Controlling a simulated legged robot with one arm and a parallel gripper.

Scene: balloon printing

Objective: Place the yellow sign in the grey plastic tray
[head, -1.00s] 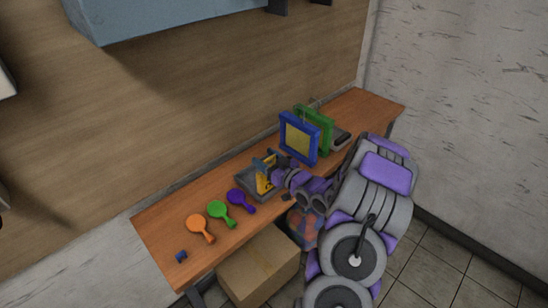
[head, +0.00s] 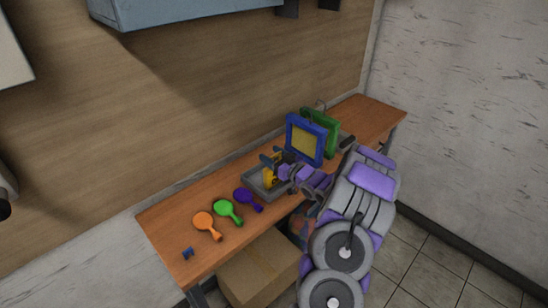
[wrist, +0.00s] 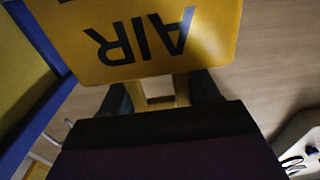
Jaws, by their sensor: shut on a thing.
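The yellow sign (head: 269,177) is small in the head view, upright over the grey plastic tray (head: 253,184) on the bench. In the wrist view the sign (wrist: 150,42) fills the top, with the dark letters "AIR" upside down. My gripper (head: 272,164) is shut on the sign, and its dark fingers (wrist: 160,90) show just under the sign's edge in the wrist view. My gripper and the sign hide part of the tray. I cannot tell whether the sign touches the tray's floor.
A blue frame with a yellow panel (head: 305,140) stands close to the right of the tray, with a green frame (head: 325,132) behind it. Purple (head: 246,198), green (head: 227,211) and orange (head: 206,223) paddles lie left of the tray. A cardboard box (head: 258,267) is below the bench.

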